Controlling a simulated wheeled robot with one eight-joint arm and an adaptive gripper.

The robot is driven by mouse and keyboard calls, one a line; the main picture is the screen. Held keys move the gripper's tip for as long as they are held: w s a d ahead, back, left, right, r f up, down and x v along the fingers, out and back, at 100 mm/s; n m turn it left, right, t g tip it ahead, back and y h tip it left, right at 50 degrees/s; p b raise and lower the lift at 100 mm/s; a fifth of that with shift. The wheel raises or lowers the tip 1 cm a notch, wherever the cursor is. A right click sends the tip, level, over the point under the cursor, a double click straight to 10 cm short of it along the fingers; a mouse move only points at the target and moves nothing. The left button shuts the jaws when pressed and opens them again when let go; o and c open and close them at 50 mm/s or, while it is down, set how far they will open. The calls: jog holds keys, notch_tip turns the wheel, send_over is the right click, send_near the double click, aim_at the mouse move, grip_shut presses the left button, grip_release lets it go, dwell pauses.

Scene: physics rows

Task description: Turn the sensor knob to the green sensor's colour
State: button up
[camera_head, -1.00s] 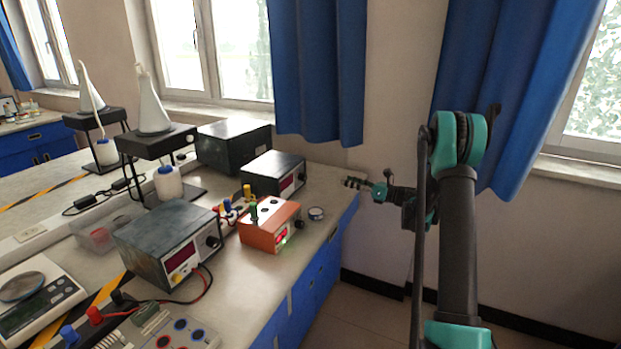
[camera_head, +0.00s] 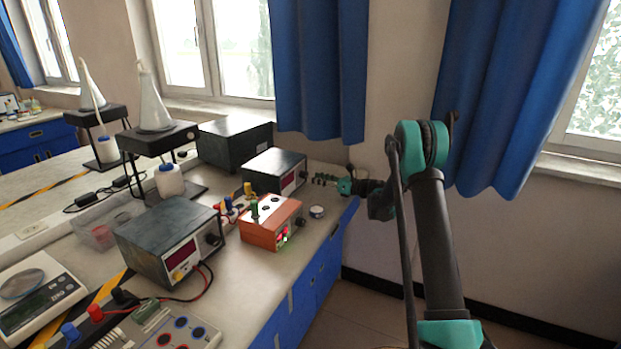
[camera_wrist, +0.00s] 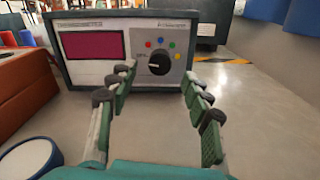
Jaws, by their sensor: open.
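The dark meter box (camera_head: 275,172) stands near the bench's back right; its front (camera_wrist: 84,75) fills the upper wrist view. The front has a red display and a black round knob (camera_wrist: 159,64). Red, blue, green and yellow dots arc over the knob; a pale mark on it seems to point left. My gripper (camera_wrist: 160,76) is open and empty, its green-padded fingers spread either side of the knob in the picture, apart from it. In the head view my gripper (camera_head: 326,179) is right of the box. A green post (camera_head: 254,208) stands on the orange box; I cannot tell whether it is the green sensor.
The orange box (camera_head: 262,236) and a small round blue-and-white item (camera_head: 317,212) stand near the bench edge. They border the wrist view's left side. Another meter box (camera_head: 165,240) stands nearer. Blue curtains hang behind. Bare bench lies under my fingers.

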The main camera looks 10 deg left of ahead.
aim_at(307, 176)
jog(key=shift+x, duration=1.75)
jog(key=shift+c, duration=0.5)
grip_shut()
